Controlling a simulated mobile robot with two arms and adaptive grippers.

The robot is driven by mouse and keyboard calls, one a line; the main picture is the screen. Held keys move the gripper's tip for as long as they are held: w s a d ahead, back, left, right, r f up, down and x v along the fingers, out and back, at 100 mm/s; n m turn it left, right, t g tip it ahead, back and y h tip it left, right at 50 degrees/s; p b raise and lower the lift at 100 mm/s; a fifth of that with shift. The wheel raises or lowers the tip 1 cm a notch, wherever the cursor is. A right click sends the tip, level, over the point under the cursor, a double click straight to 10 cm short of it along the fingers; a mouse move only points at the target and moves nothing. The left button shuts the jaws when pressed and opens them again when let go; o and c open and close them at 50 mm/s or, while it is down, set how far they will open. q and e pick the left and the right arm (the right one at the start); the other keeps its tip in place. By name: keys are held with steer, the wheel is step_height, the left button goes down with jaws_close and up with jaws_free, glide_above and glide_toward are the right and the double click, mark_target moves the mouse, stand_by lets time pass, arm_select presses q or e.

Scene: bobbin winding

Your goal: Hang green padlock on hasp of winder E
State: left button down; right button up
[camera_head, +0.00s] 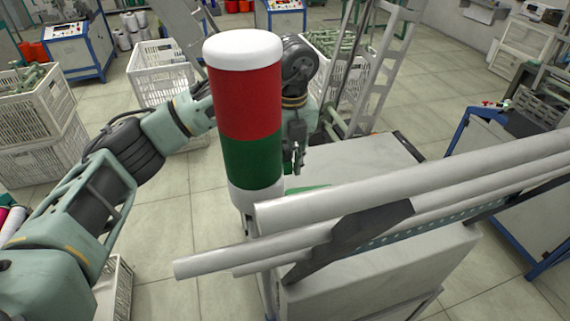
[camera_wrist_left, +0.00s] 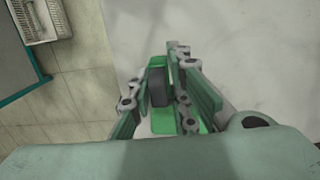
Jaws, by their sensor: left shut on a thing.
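My left gripper (camera_head: 294,150) hangs over the pale top of a machine, partly hidden behind a striped cylinder in the head view. In the left wrist view my left gripper (camera_wrist_left: 165,105) is shut on a bright green thing with a dark grey part, which looks like the green padlock (camera_wrist_left: 161,122). The fingers hide much of it, and its shackle cannot be made out. A bit of green (camera_head: 305,191) shows low behind the cylinder in the head view; I cannot tell what it is. I cannot pick out a hasp or a winder letter. My right gripper is not in view.
The white, red and green cylinder (camera_head: 247,105) stands upright close to the head camera. Long grey rollers (camera_head: 420,190) cross the front right. White crates (camera_head: 160,72) stand behind my left arm. Blue-framed machines (camera_head: 75,45) stand farther back. Tiled floor is open at left.

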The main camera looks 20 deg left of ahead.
mark_target(285, 169)
arm_select(q)
steer(key=shift+w+a+f, duration=0.3)
steer(key=shift+w+f, duration=0.05)
steer(key=shift+w, duration=0.05)
steer(key=shift+f+p, duration=0.3)
steer(key=shift+f, duration=0.05)
step_height(285, 169, down, 2)
steer(key=shift+f+p, duration=0.15)
steer(key=shift+p, duration=0.4)
steer(key=shift+f, duration=0.4)
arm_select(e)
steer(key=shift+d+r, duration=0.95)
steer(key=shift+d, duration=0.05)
arm_select(q)
steer(key=shift+f, duration=0.1)
